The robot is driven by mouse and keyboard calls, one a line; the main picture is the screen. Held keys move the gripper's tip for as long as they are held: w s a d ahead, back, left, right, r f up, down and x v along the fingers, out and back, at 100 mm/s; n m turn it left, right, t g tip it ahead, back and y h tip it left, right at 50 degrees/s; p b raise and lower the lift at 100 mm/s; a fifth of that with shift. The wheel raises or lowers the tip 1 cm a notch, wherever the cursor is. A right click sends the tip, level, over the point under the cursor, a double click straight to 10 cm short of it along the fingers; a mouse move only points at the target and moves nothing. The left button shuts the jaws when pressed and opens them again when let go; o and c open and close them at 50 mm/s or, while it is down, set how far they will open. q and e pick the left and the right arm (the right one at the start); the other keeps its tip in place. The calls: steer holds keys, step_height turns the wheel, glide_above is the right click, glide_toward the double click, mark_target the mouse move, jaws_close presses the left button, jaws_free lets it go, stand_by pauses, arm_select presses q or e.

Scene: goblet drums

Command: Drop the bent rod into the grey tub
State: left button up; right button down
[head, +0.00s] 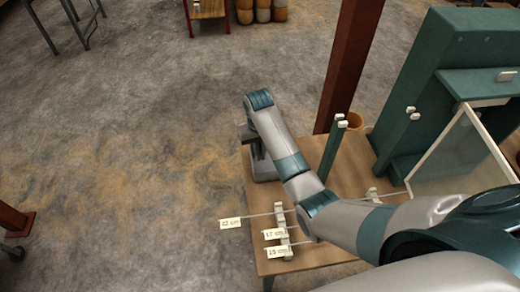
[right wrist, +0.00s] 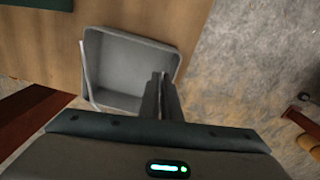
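The grey tub (right wrist: 112,102) stands at the table's edge in the right wrist view, its inside facing me. In the head view the tub (head: 264,172) is at the table's far left corner, partly behind my right arm. A thin pale rod with a slight kink (right wrist: 87,75), likely the bent rod, lies along the tub's left side; I cannot tell whether it is inside or over the wall. My right gripper (right wrist: 161,77) is over the tub's right part, its fingers close together, apart from the rod. A thin light line between them is unclear. My left gripper is not in view.
Labelled straight rods rest on a pale rack (head: 282,224) at the table's front left. A green post (head: 331,150) stands mid-table. A large green frame (head: 425,90) with a tilted panel (head: 458,158) fills the right. A red-brown post (head: 350,60) rises behind the table.

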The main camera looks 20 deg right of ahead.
steer(key=shift+f, duration=1.65)
steer(key=c, duration=1.9)
jaws_free()
steer(key=shift+r, duration=0.15)
steer(key=shift+r, duration=3.35)
steer(key=o, duration=0.5)
